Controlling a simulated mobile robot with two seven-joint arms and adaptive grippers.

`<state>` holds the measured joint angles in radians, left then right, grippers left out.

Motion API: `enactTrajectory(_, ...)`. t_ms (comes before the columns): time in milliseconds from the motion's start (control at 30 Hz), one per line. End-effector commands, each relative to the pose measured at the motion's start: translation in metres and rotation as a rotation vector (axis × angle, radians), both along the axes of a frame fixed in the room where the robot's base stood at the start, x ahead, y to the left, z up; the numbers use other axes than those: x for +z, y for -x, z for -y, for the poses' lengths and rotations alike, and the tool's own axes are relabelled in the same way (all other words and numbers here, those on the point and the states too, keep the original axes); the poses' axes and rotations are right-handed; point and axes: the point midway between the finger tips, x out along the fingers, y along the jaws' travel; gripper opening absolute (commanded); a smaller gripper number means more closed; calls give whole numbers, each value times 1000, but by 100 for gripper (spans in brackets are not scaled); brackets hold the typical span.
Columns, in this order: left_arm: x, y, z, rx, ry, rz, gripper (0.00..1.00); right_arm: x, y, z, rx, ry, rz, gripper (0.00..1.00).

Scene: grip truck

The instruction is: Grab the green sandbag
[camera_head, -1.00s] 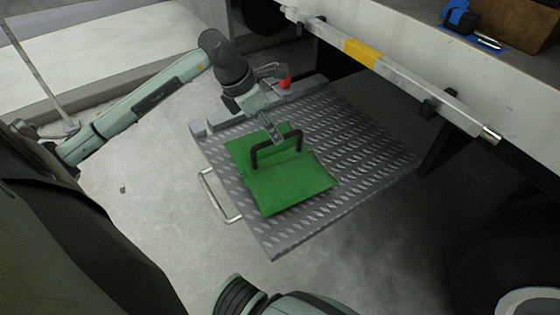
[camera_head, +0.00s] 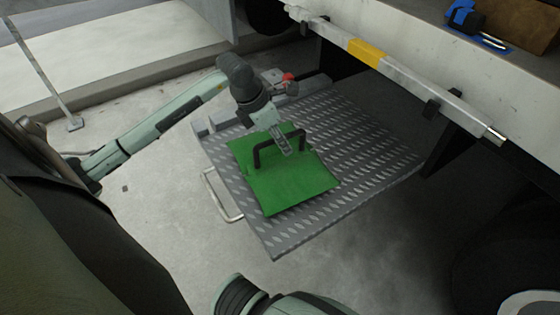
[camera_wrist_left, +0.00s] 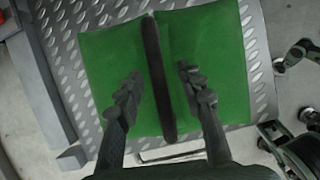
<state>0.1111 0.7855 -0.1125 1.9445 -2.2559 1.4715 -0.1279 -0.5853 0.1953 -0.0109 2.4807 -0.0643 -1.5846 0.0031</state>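The green sandbag (camera_head: 290,187) lies flat on a grey diamond-plate step (camera_head: 360,150). A dark handle (camera_head: 264,151) arches up from its top. My left gripper (camera_head: 287,150) is at the handle. In the left wrist view the green sandbag (camera_wrist_left: 215,60) fills the middle, and its dark handle (camera_wrist_left: 156,75) runs between the two parted fingers of my left gripper (camera_wrist_left: 158,92). Gaps show between each finger and the handle. My right gripper is not seen in the head view; part of my right arm shows at the bottom.
A white bar with a yellow band (camera_head: 366,52) runs along the truck's edge above the step. A metal loop handle (camera_head: 222,197) sticks out on the step's left side. A blue tool (camera_head: 463,17) lies on the truck bed. Pale ground is free left of the step.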

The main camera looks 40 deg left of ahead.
Motion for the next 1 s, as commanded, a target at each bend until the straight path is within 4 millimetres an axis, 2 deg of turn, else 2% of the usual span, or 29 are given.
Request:
enactTrajectory(400,-2,0,0,1,1,-1,38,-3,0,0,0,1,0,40)
enactTrajectory(700,-2,0,0,0,1,0,2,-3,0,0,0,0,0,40)
enactTrajectory(1000,-2,0,0,0,1,0,0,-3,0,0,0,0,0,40)
